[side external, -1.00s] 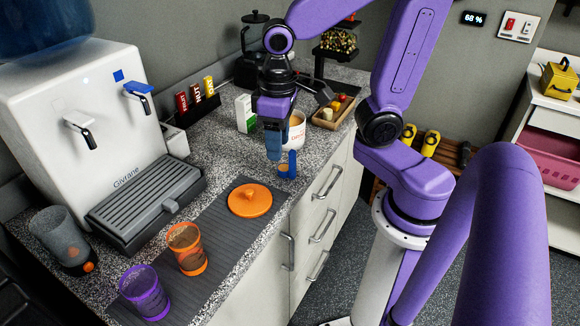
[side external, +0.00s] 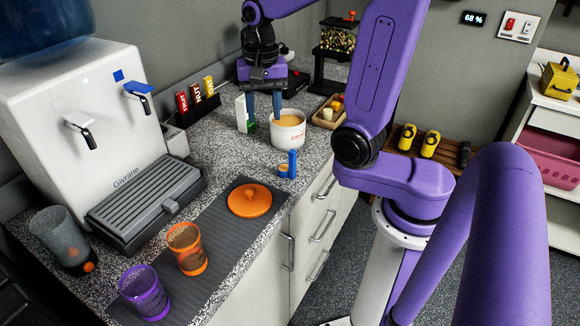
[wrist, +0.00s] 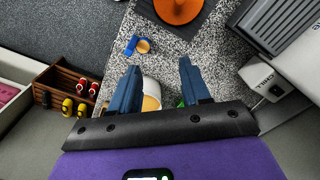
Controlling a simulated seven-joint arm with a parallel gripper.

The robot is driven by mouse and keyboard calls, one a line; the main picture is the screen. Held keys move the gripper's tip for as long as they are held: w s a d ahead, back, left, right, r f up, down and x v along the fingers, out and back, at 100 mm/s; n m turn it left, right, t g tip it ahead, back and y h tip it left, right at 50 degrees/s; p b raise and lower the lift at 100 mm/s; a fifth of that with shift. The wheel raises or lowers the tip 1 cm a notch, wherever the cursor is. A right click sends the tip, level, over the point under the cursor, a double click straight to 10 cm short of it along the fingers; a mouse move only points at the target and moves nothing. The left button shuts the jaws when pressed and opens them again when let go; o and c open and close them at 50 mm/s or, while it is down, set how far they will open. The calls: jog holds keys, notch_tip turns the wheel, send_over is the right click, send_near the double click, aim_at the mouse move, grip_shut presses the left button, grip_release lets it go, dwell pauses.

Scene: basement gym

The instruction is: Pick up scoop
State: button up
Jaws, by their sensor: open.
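A small blue scoop (side external: 289,167) with orange-tan contents in its cup lies on the speckled counter (side external: 225,150), near the front edge and just beyond the orange lid. In the wrist view the scoop (wrist: 132,44) lies ahead of the fingertips, a little to the left. My gripper (side external: 263,116) is open and empty. It hangs with its blue fingers pointing down, behind the scoop, at the white tub and the green-white carton. In the wrist view my gripper (wrist: 160,66) shows its two fingers spread wide, with part of the tub between them.
A white tub (side external: 288,133) of tan powder stands close to my fingers. A green-white carton (side external: 245,113) is left of it. An orange lid (side external: 250,200) lies on the grey mat (side external: 222,225), with orange (side external: 187,250) and purple (side external: 145,293) cups. A water dispenser (side external: 100,120) stands left.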

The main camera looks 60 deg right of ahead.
jog(key=d+m, duration=0.2)
jog(key=r+m, duration=0.1)
jog(key=m, duration=0.6)
send_over(293, 151)
notch_tip(293, 151, down, 10)
jog(key=shift+s+f, duration=0.1)
jog(key=shift+f, duration=3.45)
grip_shut()
